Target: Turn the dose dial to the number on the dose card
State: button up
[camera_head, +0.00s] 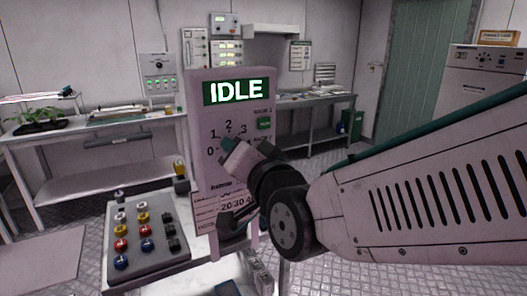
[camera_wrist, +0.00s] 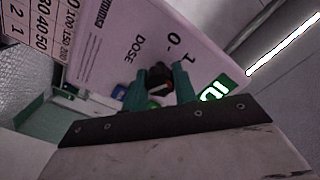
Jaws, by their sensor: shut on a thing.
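The dosing panel (camera_head: 205,165) stands upright with a green "IDLE" display (camera_head: 237,91). In the wrist view the dark dial knob (camera_wrist: 159,76) sits between the two green fingertips of my gripper (camera_wrist: 160,84), above the word "DOSE". My gripper (camera_head: 235,152) is shut on the knob. Its pointer direction cannot be read. A card with a printed number table (camera_head: 238,206) is below the panel, partly covered by my arm; it also shows in the wrist view (camera_wrist: 40,30).
A grey tray (camera_head: 150,245) with several coloured knobs or caps stands at the lower left of the panel. Benches (camera_head: 100,140) line the back wall, with open floor between.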

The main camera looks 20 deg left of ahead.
jog(key=m, duration=0.6)
jog(key=shift+m, duration=0.3)
jog(key=m, duration=0.5)
jog(key=shift+m, duration=0.3)
jog(key=o, duration=1)
jog(key=shift+c, duration=0.2)
jog(key=v, duration=0.7)
jog(key=shift+d, duration=0.4)
jog(key=shift+s, duration=0.15)
